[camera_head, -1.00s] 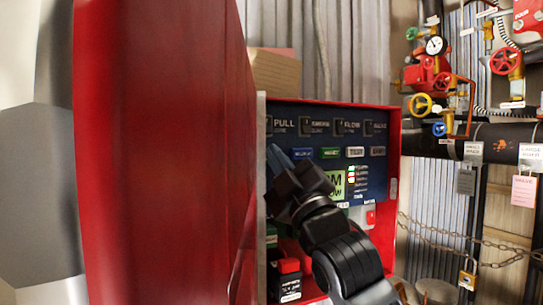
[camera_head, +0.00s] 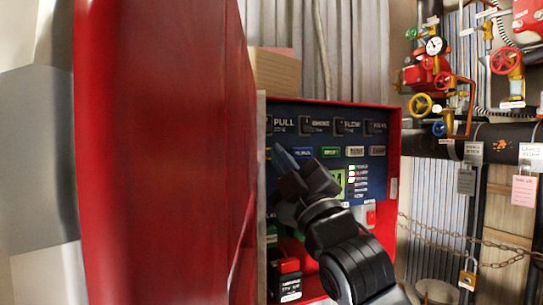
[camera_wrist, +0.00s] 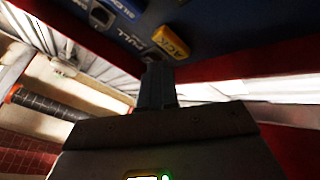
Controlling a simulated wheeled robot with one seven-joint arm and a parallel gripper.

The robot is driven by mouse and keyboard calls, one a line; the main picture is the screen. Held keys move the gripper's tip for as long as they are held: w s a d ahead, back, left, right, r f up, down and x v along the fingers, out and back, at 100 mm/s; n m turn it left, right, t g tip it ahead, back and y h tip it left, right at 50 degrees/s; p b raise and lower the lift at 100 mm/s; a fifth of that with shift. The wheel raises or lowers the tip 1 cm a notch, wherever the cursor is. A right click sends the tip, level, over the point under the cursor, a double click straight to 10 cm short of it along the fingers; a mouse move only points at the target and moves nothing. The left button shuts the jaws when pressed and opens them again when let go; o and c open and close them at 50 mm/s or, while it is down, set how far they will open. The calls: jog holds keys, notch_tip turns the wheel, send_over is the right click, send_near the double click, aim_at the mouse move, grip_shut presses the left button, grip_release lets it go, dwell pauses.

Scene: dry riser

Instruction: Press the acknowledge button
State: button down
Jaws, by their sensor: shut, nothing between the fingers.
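The acknowledge button is the yellow button marked ACK (camera_wrist: 171,42) in the wrist view, on the blue panel face. My gripper (camera_wrist: 157,78) is shut and empty, its fingertips just below that button in the picture. I cannot tell whether they touch the panel. In the head view my gripper (camera_head: 281,155) points at the upper left of the blue panel (camera_head: 378,188) in its red box. The open red door and my gripper leave little of that corner in view.
The large red door (camera_head: 165,150) stands open close at the left. The panel also carries a blue button, a green button (camera_head: 331,152), pale buttons and a row of black switches. A red valve assembly (camera_head: 428,75), pipes and a chain with padlock (camera_head: 467,280) are at the right.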

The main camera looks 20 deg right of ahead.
jog(key=s+b, duration=0.1)
jog(key=s, duration=0.4)
dwell(0.6)
dwell(0.6)
jog(key=s+a+f+m+g+h, duration=0.15)
jog(key=s+f+m, duration=0.3)
jog(key=f, duration=0.45)
jog(key=s+f+m+g+h, duration=0.25)
jog(key=s+f, duration=0.25)
jog(key=f, duration=0.4)
jog(key=s+a+f+m+g+h, duration=0.1)
jog(key=s+f+m, duration=0.35)
jog(key=f, duration=0.55)
jog(key=s+d+f+g, duration=0.1)
jog(key=s+f, duration=0.2)
jog(key=s, duration=0.6)
jog(key=s+f+m+g+y, duration=0.1)
jog(key=s+f, duration=0.3)
jog(key=s, duration=0.5)
jog(key=s+d+f+g, duration=0.1)
jog(key=s+f+g, duration=0.2)
jog(key=s, duration=0.6)
jog(key=shift+s+d+f, duration=0.15)
jog(key=shift+s+d, duration=0.1)
jog(key=shift+d, duration=0.05)
